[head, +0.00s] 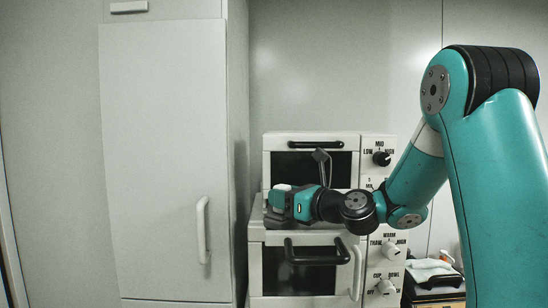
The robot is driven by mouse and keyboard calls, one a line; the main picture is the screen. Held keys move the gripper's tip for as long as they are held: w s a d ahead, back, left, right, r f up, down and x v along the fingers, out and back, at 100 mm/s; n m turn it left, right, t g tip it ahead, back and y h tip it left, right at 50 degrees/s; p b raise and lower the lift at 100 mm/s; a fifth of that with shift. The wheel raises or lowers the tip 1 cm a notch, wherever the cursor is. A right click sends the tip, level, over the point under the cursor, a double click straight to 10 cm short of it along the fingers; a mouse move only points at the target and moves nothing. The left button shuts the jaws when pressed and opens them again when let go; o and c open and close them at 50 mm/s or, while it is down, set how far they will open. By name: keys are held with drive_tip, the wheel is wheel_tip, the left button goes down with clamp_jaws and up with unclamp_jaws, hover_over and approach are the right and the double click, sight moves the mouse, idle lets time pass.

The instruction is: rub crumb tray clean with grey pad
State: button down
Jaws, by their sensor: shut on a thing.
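My gripper (280,198) is at the end of my teal arm, in front of the upper appliance, with its end pointing left. It is shut on the grey pad, which is small and mostly hidden here, so its edges are hard to make out. The crumb tray cannot be told apart clearly from the dark surfaces around the gripper. Whether the pad touches the tray cannot be told from this view.
The upper appliance (282,142) has a dark window and a black handle. The lower one has a black front handle (316,253) and knobs at the right. A tall cabinet (165,150) stands close at the left. A folded white cloth (430,263) lies at the lower right.

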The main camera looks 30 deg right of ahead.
sight(282, 185)
drive_tip(key=shift+w+a+r+p, duration=0.2)
drive_tip(key=shift+r+p, duration=0.2)
drive_tip(key=shift+p, duration=0.15)
drive_tip(key=r+p, duration=0.1)
drive_tip(key=r, duration=0.1)
drive_tip(key=shift+s+d+r+p, duration=0.15)
drive_tip(key=shift+s+r+p, duration=0.15)
drive_tip(key=shift+r+p, duration=0.05)
drive_tip(key=shift+w+r, duration=0.15)
drive_tip(key=shift+w, duration=0.05)
drive_tip(key=shift+r, duration=2.15)
